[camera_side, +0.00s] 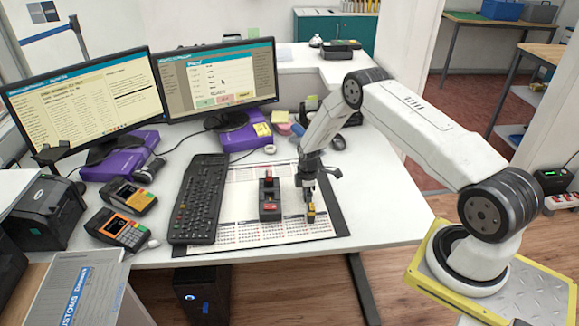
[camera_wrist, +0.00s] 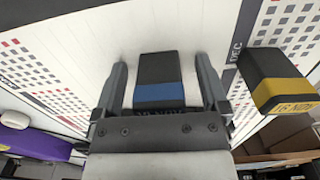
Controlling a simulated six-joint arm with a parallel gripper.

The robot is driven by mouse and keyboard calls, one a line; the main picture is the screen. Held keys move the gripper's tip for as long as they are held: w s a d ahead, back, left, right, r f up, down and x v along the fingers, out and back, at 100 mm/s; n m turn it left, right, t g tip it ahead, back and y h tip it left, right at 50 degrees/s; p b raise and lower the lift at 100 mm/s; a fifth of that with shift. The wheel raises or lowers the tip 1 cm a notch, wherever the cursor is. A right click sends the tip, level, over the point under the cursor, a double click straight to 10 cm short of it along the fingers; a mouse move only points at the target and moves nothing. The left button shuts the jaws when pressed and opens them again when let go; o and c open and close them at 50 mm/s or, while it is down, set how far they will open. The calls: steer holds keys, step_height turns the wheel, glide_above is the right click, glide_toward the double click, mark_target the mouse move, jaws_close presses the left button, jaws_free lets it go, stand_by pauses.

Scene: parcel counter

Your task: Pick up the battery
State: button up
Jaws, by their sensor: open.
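A black battery with a blue band (camera_wrist: 160,92) lies between the two fingers of my gripper (camera_wrist: 162,68) in the wrist view. The fingers are open, one on each side of it, with a narrow gap showing. In the side view my gripper (camera_side: 307,190) points down over the calendar desk mat. The yellow-banded battery (camera_side: 311,214) shows at its front. The blue-banded battery is mostly hidden there by my gripper.
A black holder with red parts (camera_side: 269,197) stands left of my gripper on the desk mat (camera_side: 232,233). A keyboard (camera_side: 198,200) and card terminals (camera_side: 118,228) are farther left. Two monitors (camera_side: 215,80) stand behind. The mat's front right is clear.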

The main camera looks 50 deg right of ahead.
jaws_close()
steer(key=shift+r, duration=0.2)
stand_by(0.3)
steer(key=shift+r, duration=0.75)
steer(key=s+a+r, duration=0.2)
steer(key=s+r, duration=0.3)
steer(key=s, duration=0.1)
steer(key=s+a+r, duration=0.2)
steer(key=s+r, duration=0.4)
steer(key=s, duration=0.1)
steer(key=shift+a, duration=0.3)
steer(key=shift+s+r, duration=0.1)
steer(key=shift+s, duration=0.05)
